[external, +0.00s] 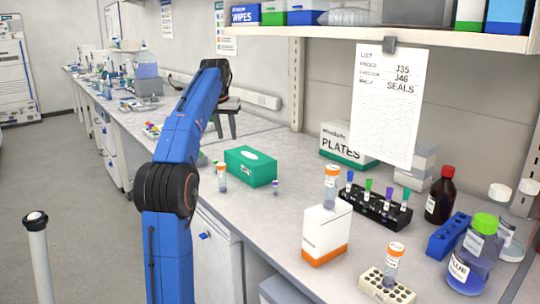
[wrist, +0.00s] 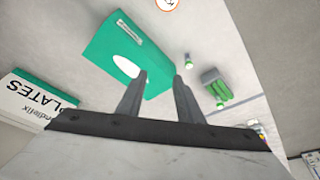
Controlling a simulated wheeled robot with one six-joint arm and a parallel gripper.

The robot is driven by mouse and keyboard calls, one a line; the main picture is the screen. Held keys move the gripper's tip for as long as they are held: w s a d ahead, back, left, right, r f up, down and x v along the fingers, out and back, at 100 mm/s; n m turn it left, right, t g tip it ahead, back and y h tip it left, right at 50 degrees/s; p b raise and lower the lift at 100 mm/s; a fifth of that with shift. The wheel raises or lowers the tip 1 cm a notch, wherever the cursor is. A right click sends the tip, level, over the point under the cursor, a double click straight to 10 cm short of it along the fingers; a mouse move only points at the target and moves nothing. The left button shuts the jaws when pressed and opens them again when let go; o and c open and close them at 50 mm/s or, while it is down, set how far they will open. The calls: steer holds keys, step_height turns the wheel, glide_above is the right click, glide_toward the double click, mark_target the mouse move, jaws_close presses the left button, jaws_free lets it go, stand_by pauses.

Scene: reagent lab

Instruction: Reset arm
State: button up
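My blue arm (external: 185,120) reaches up and forward over the bench. My gripper (external: 227,136) points down above the bench, behind the green tissue box, in the external view. In the wrist view my gripper (wrist: 160,78) has its two fingers apart with nothing between them. The green box (external: 250,167) stands on the bench; in the wrist view the green box (wrist: 126,55) lies beyond and left of the fingertips. The fingers appear apart from it.
An orange-capped bottle (external: 221,178) and a small purple-capped vial (external: 275,188) stand near the green box. Rightward are a white-orange box (external: 326,234) bearing another bottle, a black tube rack (external: 376,210), a brown bottle (external: 441,196) and a PLATES box (external: 346,147). A shelf (external: 400,36) overhangs the bench.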

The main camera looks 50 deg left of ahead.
steer(key=s+d+f+m, duration=0.1)
steer(key=s+d+f, duration=0.1)
steer(key=d, duration=0.7)
steer(key=s+d+f, duration=0.2)
steer(key=d, duration=0.7)
steer(key=s+d+f+m, duration=0.1)
steer(key=s+d+f, duration=0.5)
steer(key=d, duration=0.3)
steer(key=s+d+f+m, duration=0.1)
steer(key=s+d+f, duration=0.6)
steer(key=s+d, duration=0.2)
steer(key=shift+s+d+f+g, duration=0.3)
steer(key=shift+d+g, duration=0.1)
steer(key=shift+d, duration=0.35)
steer(key=shift+o, duration=0.7)
steer(key=s+d+f+m+t+h, duration=0.1)
steer(key=s+d+f+m, duration=0.1)
steer(key=d+f, duration=0.3)
steer(key=s+d+f+m+t+h, duration=0.1)
steer(key=s+d+f+m, duration=0.2)
steer(key=f, duration=1)
steer(key=shift+s+d+f+t, duration=0.15)
steer(key=shift+s+d+t, duration=0.15)
steer(key=shift+d, duration=0.6)
